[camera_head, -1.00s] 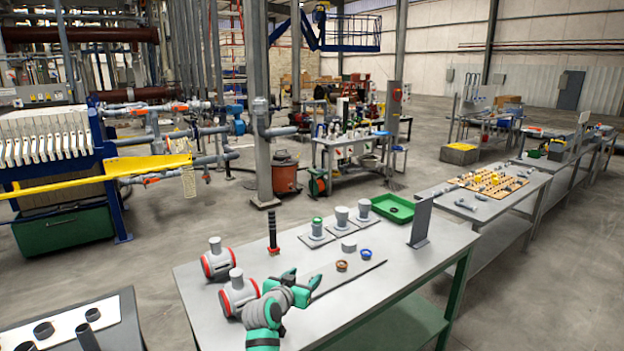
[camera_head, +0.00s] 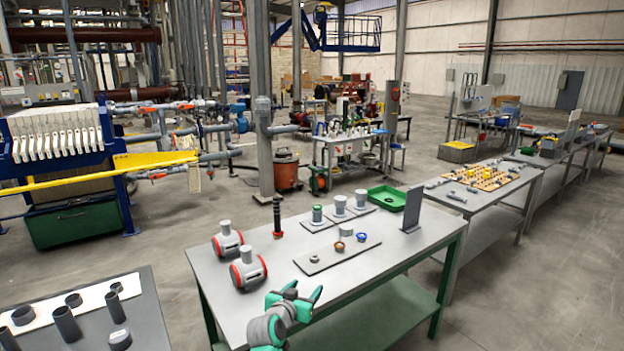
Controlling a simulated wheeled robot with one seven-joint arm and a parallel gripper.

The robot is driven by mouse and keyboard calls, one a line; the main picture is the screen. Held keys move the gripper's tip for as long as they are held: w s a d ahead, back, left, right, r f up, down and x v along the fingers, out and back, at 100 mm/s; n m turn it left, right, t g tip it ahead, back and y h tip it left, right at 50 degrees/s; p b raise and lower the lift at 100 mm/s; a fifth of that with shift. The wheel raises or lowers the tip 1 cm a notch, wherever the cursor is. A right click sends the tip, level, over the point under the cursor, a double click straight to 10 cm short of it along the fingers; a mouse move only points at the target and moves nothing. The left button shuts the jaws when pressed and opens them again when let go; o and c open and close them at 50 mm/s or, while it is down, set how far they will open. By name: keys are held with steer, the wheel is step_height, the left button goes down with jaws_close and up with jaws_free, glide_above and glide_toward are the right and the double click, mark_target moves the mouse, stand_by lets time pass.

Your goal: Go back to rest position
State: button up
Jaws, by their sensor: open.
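My gripper (camera_head: 302,296) is open and empty. It is at the end of my green and grey arm, over the near edge of the grey-topped table (camera_head: 420,232). Its two green fingers stand apart and touch nothing that I can see. A dark flat plate (camera_head: 328,257) lies on the table beyond the gripper, with small rings on it. Two grey and red pipe fittings (camera_head: 228,240) (camera_head: 249,268) are to the left of the gripper. How high the gripper is above the table top is hard to tell.
A black upright cylinder (camera_head: 277,218), several grey cups on plates (camera_head: 340,206), a green tray (camera_head: 387,198) and an upright grey panel (camera_head: 412,208) stand farther back. Another table with pipe pieces (camera_head: 68,325) is at lower left. The floor at right (camera_head: 560,270) is clear.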

steer(key=s+d+f+n+y, duration=0.3)
steer(key=s+f, duration=1.8)
steer(key=s, duration=0.1)
steer(key=s+f+n+y, duration=0.1)
steer(key=s+f, duration=0.2)
steer(key=s, duration=1.6)
steer(key=s+r, duration=0.4)
steer(key=s, duration=0.4)
steer(key=s+r+t, duration=0.1)
steer(key=s+r, duration=0.4)
steer(key=s, duration=0.3)
steer(key=s+r+y, duration=0.1)
steer(key=s+r, duration=0.3)
steer(key=s, duration=0.5)
steer(key=shift+a+r+t, duration=0.15)
steer(key=shift+a+t, duration=0.15)
steer(key=shift+a, duration=0.1)
